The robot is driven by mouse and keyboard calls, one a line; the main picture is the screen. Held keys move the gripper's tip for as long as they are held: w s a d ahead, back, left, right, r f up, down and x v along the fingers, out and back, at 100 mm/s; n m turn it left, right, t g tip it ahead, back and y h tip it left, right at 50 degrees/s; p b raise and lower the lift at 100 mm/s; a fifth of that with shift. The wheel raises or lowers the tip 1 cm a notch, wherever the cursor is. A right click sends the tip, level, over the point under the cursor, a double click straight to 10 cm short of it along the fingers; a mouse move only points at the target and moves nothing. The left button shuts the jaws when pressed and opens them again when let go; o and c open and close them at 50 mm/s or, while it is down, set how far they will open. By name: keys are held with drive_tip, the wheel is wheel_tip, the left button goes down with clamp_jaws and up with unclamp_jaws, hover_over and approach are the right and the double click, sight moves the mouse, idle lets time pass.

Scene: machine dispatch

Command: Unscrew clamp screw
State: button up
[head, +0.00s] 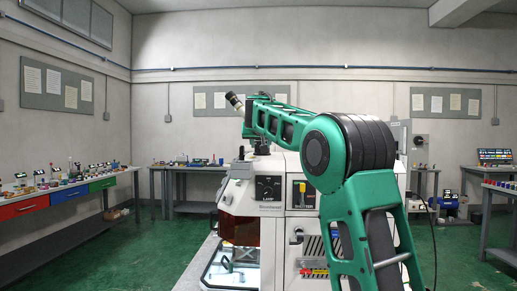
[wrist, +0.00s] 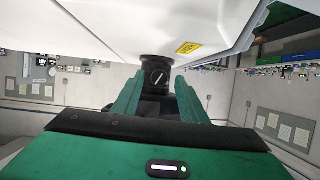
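In the head view, my green arm reaches over the white machine (head: 308,245). Its end is above a small black part on the machine's top; the finger contact is hidden there.
The machine's front carries a black dial panel (head: 268,188) and a lit chamber (head: 232,267). A bench with colored drawers (head: 62,194) runs along the left wall. Another bench (head: 190,168) stands at the back. The green floor (head: 140,255) is clear at left.

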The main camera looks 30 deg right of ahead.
drive_tip(key=shift+w+d+f, duration=0.15)
drive_tip(key=shift+w, duration=0.15)
drive_tip(key=shift+c, duration=0.6)
clamp_jaws()
drive_tip(key=shift+w+a+n+g+h, duration=0.1)
drive_tip(key=shift+a+n+g+h, duration=0.15)
drive_tip(key=shift+n, duration=0.45)
drive_tip(key=shift+n+g+h, duration=0.55)
drive_tip(key=shift+n+h, duration=0.3)
drive_tip(key=shift+n, duration=0.35)
